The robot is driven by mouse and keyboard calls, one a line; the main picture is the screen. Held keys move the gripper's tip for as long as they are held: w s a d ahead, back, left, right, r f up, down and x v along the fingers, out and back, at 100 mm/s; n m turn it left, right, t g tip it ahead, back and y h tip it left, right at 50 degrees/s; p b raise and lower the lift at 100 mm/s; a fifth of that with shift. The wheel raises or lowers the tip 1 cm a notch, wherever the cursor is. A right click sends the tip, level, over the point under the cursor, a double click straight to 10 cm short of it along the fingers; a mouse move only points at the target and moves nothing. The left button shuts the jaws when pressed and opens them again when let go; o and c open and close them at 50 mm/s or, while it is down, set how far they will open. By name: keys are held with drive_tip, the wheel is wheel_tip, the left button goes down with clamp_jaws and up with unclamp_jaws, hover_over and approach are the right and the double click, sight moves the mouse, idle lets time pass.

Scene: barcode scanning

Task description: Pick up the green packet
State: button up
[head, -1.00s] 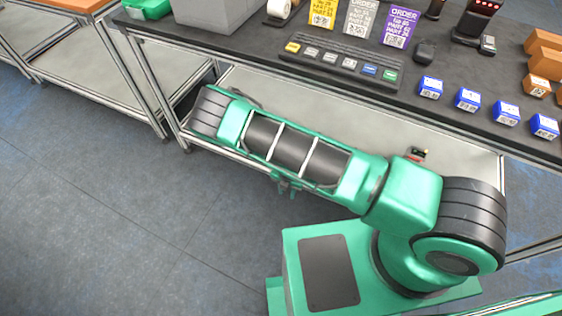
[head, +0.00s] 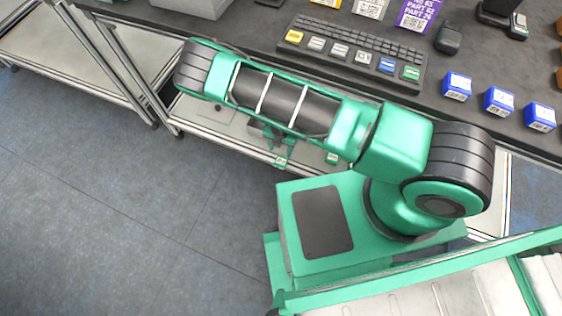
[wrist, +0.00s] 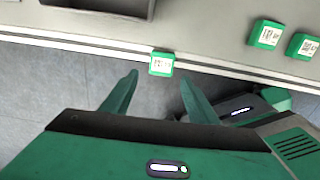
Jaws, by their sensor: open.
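A small green packet (wrist: 159,70) with a white barcode label sits at the front edge of the pale lower shelf in the wrist view. My gripper (wrist: 158,79) is open and empty, its two green fingers pointing toward that packet, which appears just beyond and between the tips. I cannot tell the exact gap. Two more green packets, one (wrist: 261,42) and another (wrist: 297,52), sit farther right on the shelf. In the head view green packets show below my arm, one (head: 282,163) close to my gripper and one (head: 331,160) to its right.
The dark upper bench (head: 262,27) lies above the lower shelf (head: 205,117) and carries a keyboard strip (head: 352,57), blue packets (head: 457,86) and order cards. A metal shelf rail (wrist: 85,42) runs along the front edge. A dark-sided bin (wrist: 105,8) stands at the wrist view's upper left.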

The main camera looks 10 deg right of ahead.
sight(281, 161)
drive_tip(key=shift+o, duration=0.7)
drive_tip(key=shift+s+d+f, duration=0.1)
drive_tip(key=shift+f, duration=2.6)
drive_tip(key=shift+s+d+f, duration=0.1)
drive_tip(key=shift+f, duration=2.6)
drive_tip(key=c, duration=1.2)
